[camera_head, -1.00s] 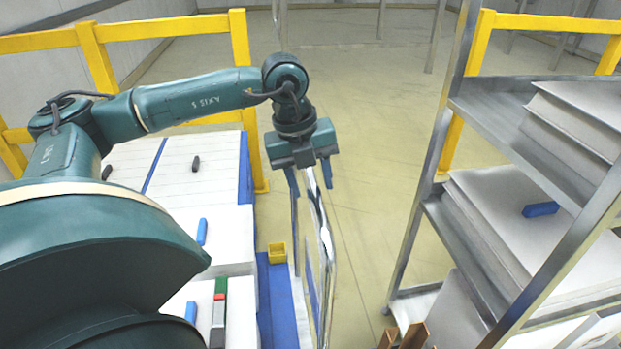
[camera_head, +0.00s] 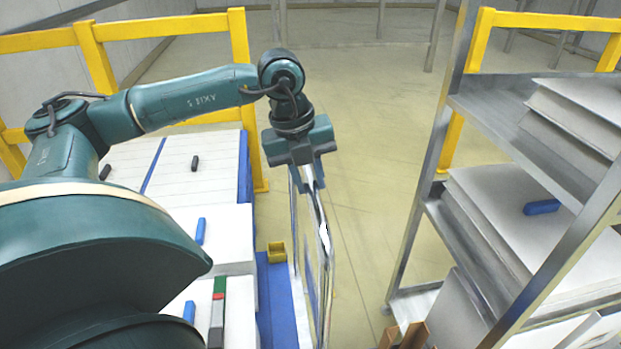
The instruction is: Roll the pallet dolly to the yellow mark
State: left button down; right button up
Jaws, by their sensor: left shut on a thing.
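A blue flat deck (camera_head: 279,315) with an upright silver frame (camera_head: 325,262) along its right side stands low in the middle; it looks like the dolly and its handle. My left gripper (camera_head: 308,180) is over the top of the silver frame, pointing down, and is shut on it. The gripper's body hides the top rail and most of the fingers. No yellow mark on the floor is clear to me. My right gripper is not in view.
White stacked boards (camera_head: 190,168) and boxes stand left of the deck. A small yellow bin (camera_head: 277,252) is by the deck. Yellow railings (camera_head: 253,130) stand behind. A metal shelf rack (camera_head: 425,165) fills the right. Floor between frame and rack is clear.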

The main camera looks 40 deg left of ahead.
pick_arm(q)
jog(key=shift+s+a, duration=0.3)
jog(key=c, duration=1.2)
grip_release()
jog(key=shift+c, duration=0.2)
jog(key=p+v, duration=0.1)
jog(key=v, duration=1.2)
jog(key=shift+s+d, duration=0.1)
jog(key=shift+d, duration=0.1)
